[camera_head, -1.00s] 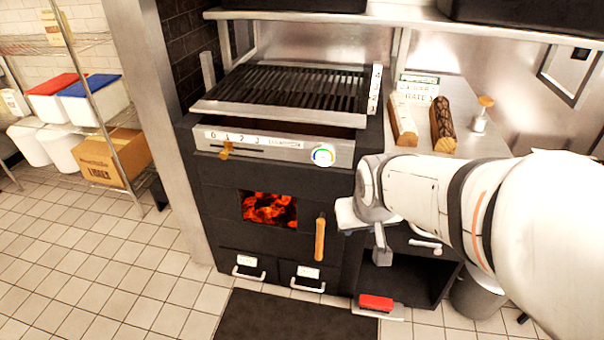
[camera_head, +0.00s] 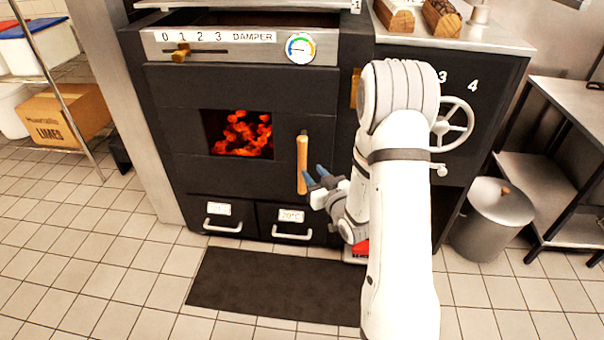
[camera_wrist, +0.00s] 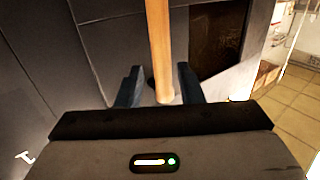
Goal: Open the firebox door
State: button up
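The black firebox door (camera_head: 170,122) is shut, with a window of glowing embers (camera_head: 238,133) in it. Its upright wooden handle (camera_head: 302,162) is at the door's right side. My gripper (camera_head: 315,177) is just right of the handle's lower part in the head view. In the wrist view the handle (camera_wrist: 160,50) stands between the two blue fingertips of my gripper (camera_wrist: 160,86), with a gap on each side. The fingers are open. Whether the fingers reach fully around the handle is hard to tell.
Two drawers with metal handles (camera_head: 222,226) are below the door. A dark mat (camera_head: 262,285) lies on the floor in front. A handwheel (camera_head: 454,124) and a lidded metal bin (camera_head: 492,222) are to the right. Open tiled floor is at the left.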

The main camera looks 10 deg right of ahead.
aim_at(304, 162)
jog(key=b+x, duration=0.1)
jog(key=x, duration=0.6)
jog(key=shift+w+a+f+b, duration=0.1)
jog(key=shift+w+a+b, duration=0.05)
jog(key=shift+w+b, duration=0.2)
grip_shut()
